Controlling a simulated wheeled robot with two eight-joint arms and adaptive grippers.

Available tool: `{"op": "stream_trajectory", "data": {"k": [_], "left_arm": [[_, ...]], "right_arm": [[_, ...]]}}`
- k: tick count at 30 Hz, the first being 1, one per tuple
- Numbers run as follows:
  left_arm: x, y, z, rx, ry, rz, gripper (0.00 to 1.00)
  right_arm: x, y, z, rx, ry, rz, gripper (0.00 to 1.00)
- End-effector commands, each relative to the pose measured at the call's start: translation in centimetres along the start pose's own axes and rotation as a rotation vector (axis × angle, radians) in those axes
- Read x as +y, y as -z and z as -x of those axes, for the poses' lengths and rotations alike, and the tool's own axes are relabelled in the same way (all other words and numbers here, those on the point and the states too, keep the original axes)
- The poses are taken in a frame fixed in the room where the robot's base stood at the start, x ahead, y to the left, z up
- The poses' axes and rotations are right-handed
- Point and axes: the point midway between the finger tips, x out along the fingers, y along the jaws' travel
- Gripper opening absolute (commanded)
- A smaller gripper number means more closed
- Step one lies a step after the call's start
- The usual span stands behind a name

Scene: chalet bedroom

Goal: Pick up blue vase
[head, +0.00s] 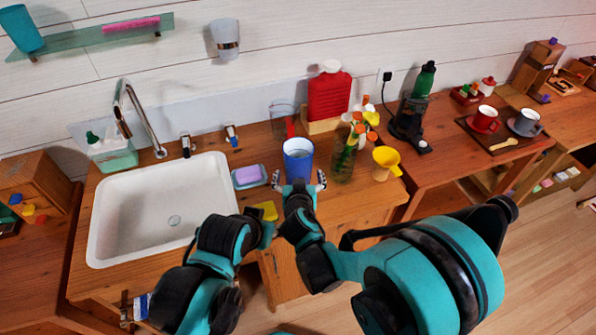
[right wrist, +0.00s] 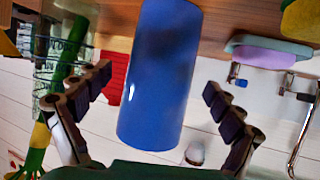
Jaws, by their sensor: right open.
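The blue vase (head: 298,165) is a plain blue cylinder standing upright on the wooden counter, right of the sink. My right gripper (head: 299,182) is open, with one finger on each side of the vase's lower part. The right wrist view, which is upside down, shows the blue vase (right wrist: 160,75) between the spread fingers of my right gripper (right wrist: 158,100). A gap shows on both sides, and neither finger visibly touches it. Teal and black links of my arms cover the counter's front. I cannot make out my left gripper.
A soap dish with a purple bar (head: 248,177) is close left of the vase, beside the white sink (head: 160,212). A glass jar with colourful stems (head: 345,160) and a yellow cup (head: 386,163) stand close right. A red container (head: 329,96) stands behind.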

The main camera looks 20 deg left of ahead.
Motion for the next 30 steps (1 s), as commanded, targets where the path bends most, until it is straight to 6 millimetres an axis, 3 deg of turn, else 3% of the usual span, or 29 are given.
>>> {"op": "stream_trajectory", "data": {"k": [7, 15, 24, 30], "left_arm": [[0.0, -1.1, -1.5, 0.0, 0.0, 0.0, 0.4], [0.0, -1.0, -1.4, 0.0, 0.0, 0.0, 0.4], [0.0, -1.0, -1.4, 0.0, 0.0, 0.0, 0.4], [0.0, -1.0, -1.4, 0.0, 0.0, 0.0, 0.4]], "right_arm": [[-0.2, -0.2, -3.9, 0.0, -0.002, -0.001, 0.93], [-0.2, 0.0, -4.2, -0.001, 0.0, -0.001, 0.9], [-0.2, 0.0, -4.2, -0.001, -0.001, -0.001, 0.11], [-0.2, 0.1, -4.2, 0.0, 0.0, 0.0, 0.09]]}}
